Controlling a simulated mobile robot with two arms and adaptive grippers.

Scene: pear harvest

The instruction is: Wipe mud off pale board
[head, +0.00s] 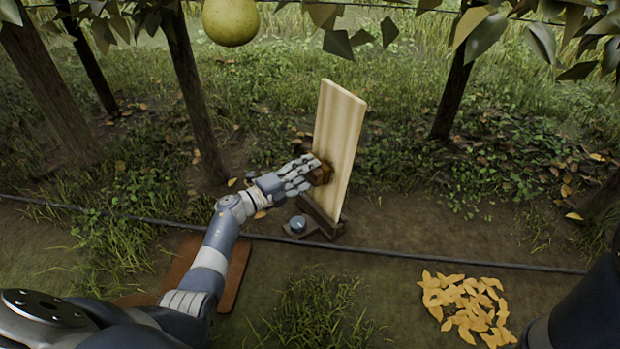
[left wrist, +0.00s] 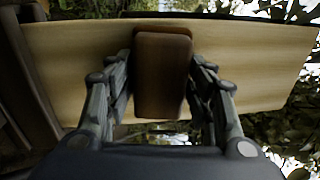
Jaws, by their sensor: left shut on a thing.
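The pale board (head: 338,145) stands upright and slightly tilted in a dark base (head: 322,216) in the middle of the head view. My left gripper (head: 312,172) is shut on a brown block (head: 321,172), at the board's left edge in the lower half. In the left wrist view the brown block (left wrist: 163,75) sits between the fingers, in front of the pale board (left wrist: 260,60). I cannot tell whether the block touches the board. No clear mud shows on the visible board face; the part behind the block is hidden. The right gripper is not in view.
A small round knob (head: 298,224) sits beside the base. A dark hose (head: 420,256) crosses the ground. A heap of yellow leaves (head: 465,307) lies at lower right. A brown mat (head: 232,278) lies under my left arm. Tree trunks (head: 195,90) and a hanging pear (head: 231,20) stand around.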

